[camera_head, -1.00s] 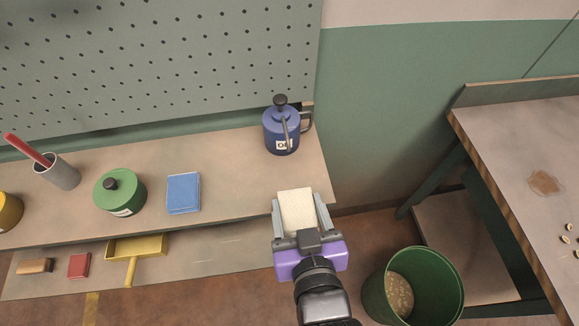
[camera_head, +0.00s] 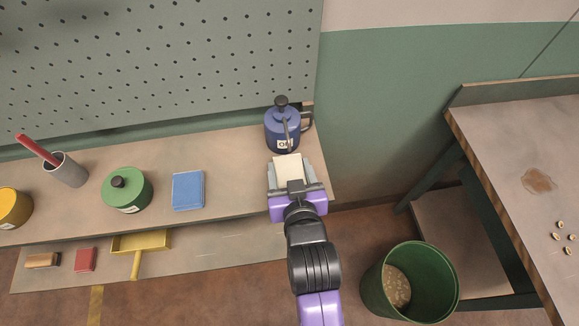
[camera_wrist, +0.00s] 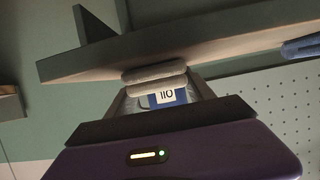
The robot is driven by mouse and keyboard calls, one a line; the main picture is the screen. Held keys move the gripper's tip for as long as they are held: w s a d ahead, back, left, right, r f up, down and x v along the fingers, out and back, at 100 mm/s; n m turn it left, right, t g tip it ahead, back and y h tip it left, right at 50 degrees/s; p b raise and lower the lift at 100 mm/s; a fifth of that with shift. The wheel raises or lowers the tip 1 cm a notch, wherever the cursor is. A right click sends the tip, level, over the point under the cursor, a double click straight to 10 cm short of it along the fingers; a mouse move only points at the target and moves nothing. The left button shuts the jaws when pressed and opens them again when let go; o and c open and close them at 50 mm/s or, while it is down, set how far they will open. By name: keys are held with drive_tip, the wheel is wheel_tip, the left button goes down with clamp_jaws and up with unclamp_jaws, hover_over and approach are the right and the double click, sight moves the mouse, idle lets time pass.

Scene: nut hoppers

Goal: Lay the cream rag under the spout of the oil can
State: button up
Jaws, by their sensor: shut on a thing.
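The blue oil can (camera_head: 277,132) stands upright near the right end of the workbench shelf, with a dark knob on top, a handle on its right and its spout on the front side above a white label. Its label also shows in the wrist view (camera_wrist: 167,97). My gripper (camera_head: 290,172) is shut on the cream rag (camera_head: 287,168), a folded pad, just in front of the can. The rag also shows between the fingers in the wrist view (camera_wrist: 155,78). I cannot tell whether the rag touches the shelf or the can.
A blue cloth (camera_head: 188,191), a green lidded pot (camera_head: 128,192) and a grey cup (camera_head: 68,172) stand to the left on the shelf (camera_head: 235,180). A yellow dustpan (camera_head: 140,243) lies on the lower shelf. A green bin (camera_head: 430,290) stands at the lower right.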

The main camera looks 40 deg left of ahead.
drive_tip(key=shift+f, duration=0.2)
drive_tip(key=o, duration=1.3)
drive_tip(key=shift+o, duration=0.2)
drive_tip(key=shift+r, duration=0.1)
drive_tip(key=shift+r, duration=0.2)
drive_tip(key=shift+s+d, duration=0.25)
drive_tip(key=shift+d, duration=0.1)
drive_tip(key=b+v, duration=0.1)
drive_tip(key=v, duration=1)
drive_tip(key=shift+d+r, duration=0.1)
drive_tip(key=shift+d, duration=0.05)
